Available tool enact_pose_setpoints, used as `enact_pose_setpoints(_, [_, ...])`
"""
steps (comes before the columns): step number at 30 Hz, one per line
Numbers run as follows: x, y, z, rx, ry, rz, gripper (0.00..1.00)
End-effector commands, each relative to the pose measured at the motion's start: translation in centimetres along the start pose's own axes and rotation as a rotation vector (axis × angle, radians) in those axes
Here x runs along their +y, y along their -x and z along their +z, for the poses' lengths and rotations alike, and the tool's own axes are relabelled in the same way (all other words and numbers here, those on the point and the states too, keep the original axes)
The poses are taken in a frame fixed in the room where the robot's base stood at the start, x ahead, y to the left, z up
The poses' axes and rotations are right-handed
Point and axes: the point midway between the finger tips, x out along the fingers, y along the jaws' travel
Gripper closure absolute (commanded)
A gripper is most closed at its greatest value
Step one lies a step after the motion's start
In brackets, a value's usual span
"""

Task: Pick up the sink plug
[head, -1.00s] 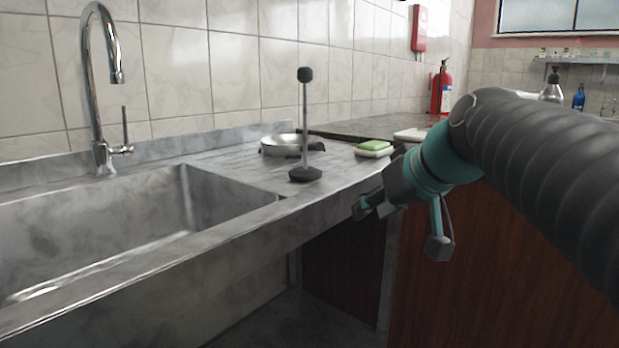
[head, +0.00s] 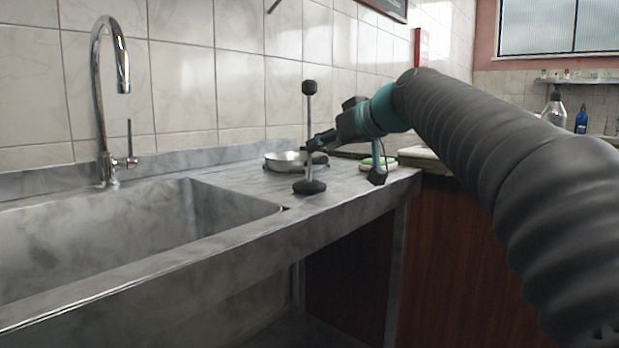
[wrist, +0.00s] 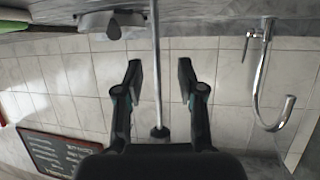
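What I take for the sink plug (head: 309,188) stands upright on the ribbed metal drainboard right of the sink basin. It has a black round base, a thin grey rod and a black knob on top. In the wrist view, turned upside down, my gripper (wrist: 159,78) is open. The rod (wrist: 156,60) runs between the two spread fingers, apart from both. The knob (wrist: 160,132) shows near the palm. The base is hidden there.
A shallow metal pan (head: 287,160) is behind the plug. A green sponge (head: 372,162) lies to the right, partly hidden by my finger. The sink basin (head: 140,235) and tap (head: 107,160) are to the left. The tiled wall (head: 235,85) is behind.

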Motion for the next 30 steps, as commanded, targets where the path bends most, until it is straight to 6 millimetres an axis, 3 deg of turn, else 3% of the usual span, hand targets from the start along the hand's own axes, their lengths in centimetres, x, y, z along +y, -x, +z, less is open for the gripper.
enact_pose_setpoints(10, [0.2,-2.1,0.1,-0.002,0.000,0.000,0.61])
enact_pose_setpoints(19, [0.5,-6.0,0.1,-0.001,0.000,0.000,0.61])
enact_pose_setpoints(26, [0.5,-6.3,0.1,0.000,0.000,0.002,0.61])
enact_pose_setpoints(27, [0.5,-6.3,0.1,0.000,0.000,0.002,0.64])
enact_pose_setpoints(30, [0.5,-6.3,0.1,0.000,0.000,0.002,0.89])
